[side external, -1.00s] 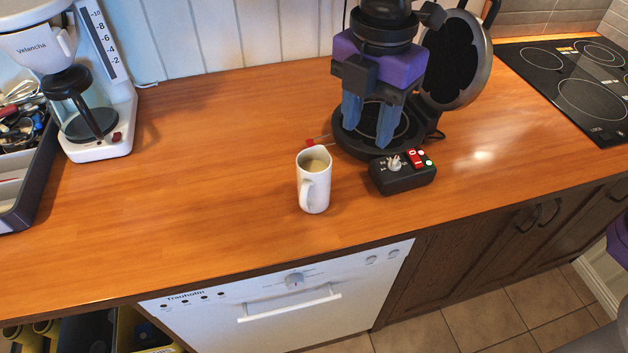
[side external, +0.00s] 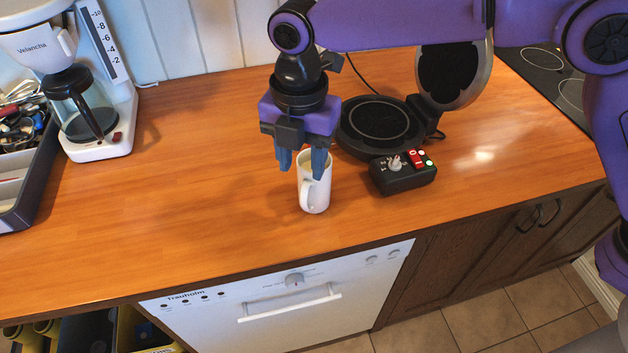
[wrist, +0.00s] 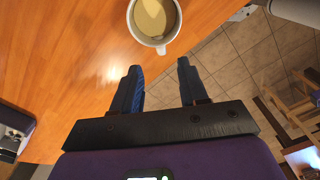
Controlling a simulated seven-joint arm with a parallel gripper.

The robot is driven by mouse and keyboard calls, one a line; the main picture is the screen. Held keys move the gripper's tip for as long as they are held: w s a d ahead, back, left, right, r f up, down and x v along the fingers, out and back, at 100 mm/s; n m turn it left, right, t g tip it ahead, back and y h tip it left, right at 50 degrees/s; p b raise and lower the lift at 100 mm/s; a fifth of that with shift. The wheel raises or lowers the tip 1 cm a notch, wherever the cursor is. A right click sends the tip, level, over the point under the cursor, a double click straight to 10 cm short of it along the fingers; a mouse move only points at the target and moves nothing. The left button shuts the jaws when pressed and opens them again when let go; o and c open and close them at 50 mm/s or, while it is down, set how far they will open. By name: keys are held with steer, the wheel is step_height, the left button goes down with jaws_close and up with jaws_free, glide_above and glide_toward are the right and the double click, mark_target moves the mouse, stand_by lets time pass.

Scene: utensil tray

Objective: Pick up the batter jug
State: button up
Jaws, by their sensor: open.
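The batter jug (side external: 314,190) is a white, mug-like jug with a handle on its front side. It stands upright on the wooden counter near the front edge. In the wrist view the jug (wrist: 146,39) shows from above with pale batter inside, beyond my fingertips. My gripper (side external: 302,168) is open and points down, its blue fingers at the jug's upper part in the side view. In the wrist view my gripper (wrist: 160,70) has nothing between its fingers. The fingers partly hide the jug's rim in the side view; I cannot tell whether they touch it.
An open waffle iron (side external: 378,122) with its control box (side external: 403,173) stands right of the jug. A coffee maker (side external: 100,130) and a utensil tray (side external: 32,185) are at the far left. The counter (side external: 200,170) left of the jug is clear.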

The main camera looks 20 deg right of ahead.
mark_target(304, 190)
step_height(304, 190, down, 10)
steer(key=shift+s+d+r, duration=0.1)
steer(key=shift+r, duration=0.15)
stand_by(0.4)
jaws_close()
steer(key=shift+r, duration=0.1)
stand_by(1.1)
